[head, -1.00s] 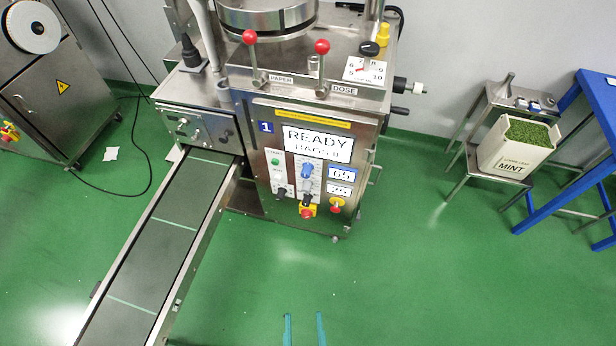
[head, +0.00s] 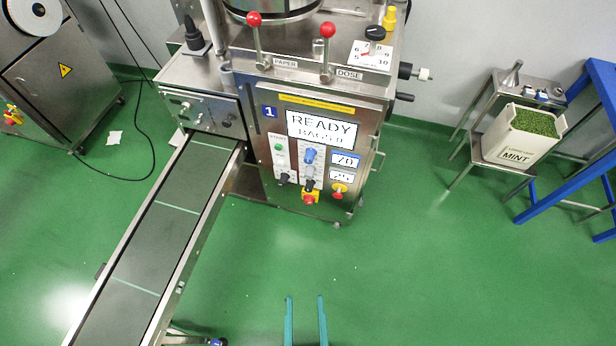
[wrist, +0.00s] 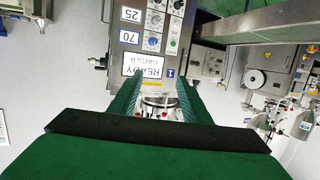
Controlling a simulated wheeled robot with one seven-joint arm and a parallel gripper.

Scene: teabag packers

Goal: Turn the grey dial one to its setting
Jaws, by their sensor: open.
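The grey dial (head: 308,172) is on the front panel of machine 1 (head: 372,125), just under a blue dial (head: 309,155). It is small, and I cannot read its pointer. The display beside the blue dial (head: 345,160) reads 70, and the one beside the grey dial (head: 340,176) reads 25. The screen above (head: 321,130) reads READY. My gripper (head: 305,298) is open and empty, in front of the machine and apart from it. In the wrist view the panel is upside down beyond my spread fingers (wrist: 160,80).
A red emergency knob on yellow (head: 310,197) and a red-and-yellow switch (head: 339,190) sit near the dials. The conveyor (head: 150,240) runs out to the lower left. A stand with a mint bin (head: 515,145) is at the right. The green floor (head: 430,260) is clear.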

